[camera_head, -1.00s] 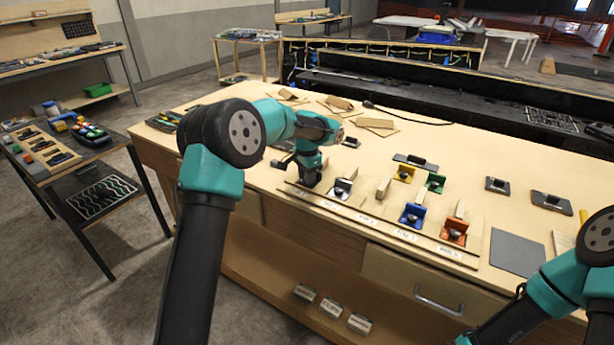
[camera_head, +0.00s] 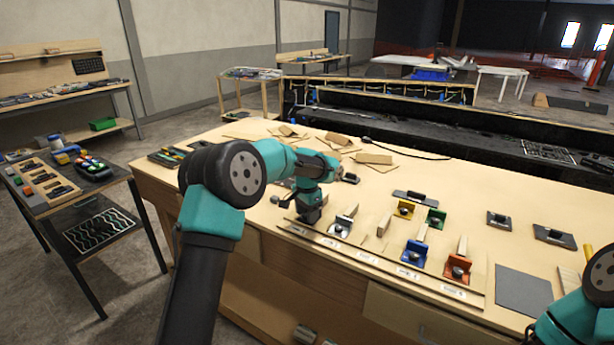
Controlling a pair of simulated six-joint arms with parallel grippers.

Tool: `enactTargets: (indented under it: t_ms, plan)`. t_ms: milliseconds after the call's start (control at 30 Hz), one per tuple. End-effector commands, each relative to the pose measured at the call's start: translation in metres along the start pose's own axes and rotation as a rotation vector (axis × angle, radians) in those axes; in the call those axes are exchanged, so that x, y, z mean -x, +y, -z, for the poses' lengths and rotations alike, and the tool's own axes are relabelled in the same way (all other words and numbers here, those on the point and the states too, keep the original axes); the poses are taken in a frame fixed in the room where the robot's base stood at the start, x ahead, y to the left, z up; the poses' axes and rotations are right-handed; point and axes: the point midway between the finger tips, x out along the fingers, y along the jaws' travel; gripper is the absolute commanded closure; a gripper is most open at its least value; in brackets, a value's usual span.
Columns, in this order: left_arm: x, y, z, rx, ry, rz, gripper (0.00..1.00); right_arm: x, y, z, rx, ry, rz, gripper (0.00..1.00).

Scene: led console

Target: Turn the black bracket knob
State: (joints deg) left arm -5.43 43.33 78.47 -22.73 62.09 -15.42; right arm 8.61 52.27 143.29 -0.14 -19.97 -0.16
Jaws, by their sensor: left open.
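My left gripper (camera_head: 307,214) points down at the left end of the row of bracket knobs on the wooden board. It is open, though its fingers are hard to make out. The black bracket knob cannot be picked out; the gripper and wrist cover that end of the row. A white bracket with a dark knob (camera_head: 340,226) stands just right of the gripper. My right arm shows at the lower right edge, and its gripper is out of view.
Wooden blocks (camera_head: 374,159) lie farther back on the bench.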

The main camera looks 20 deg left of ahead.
Motion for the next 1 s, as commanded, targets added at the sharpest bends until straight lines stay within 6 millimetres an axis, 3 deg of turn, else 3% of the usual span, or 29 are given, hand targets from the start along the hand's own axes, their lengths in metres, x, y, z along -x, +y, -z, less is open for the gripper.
enactTargets:
  t_ms: [567, 1000]
  plan:
    - [0.000, 0.000, 0.000, 0.454, -0.001, -0.001, 0.47, 0.000, 0.000, 0.000, 0.000, 0.000, 0.000, 0.57]
    - [0.068, 0.000, 0.001, 0.466, 0.003, 0.001, 0.47, 0.000, 0.000, 0.000, 0.000, 0.000, 0.000, 0.57]
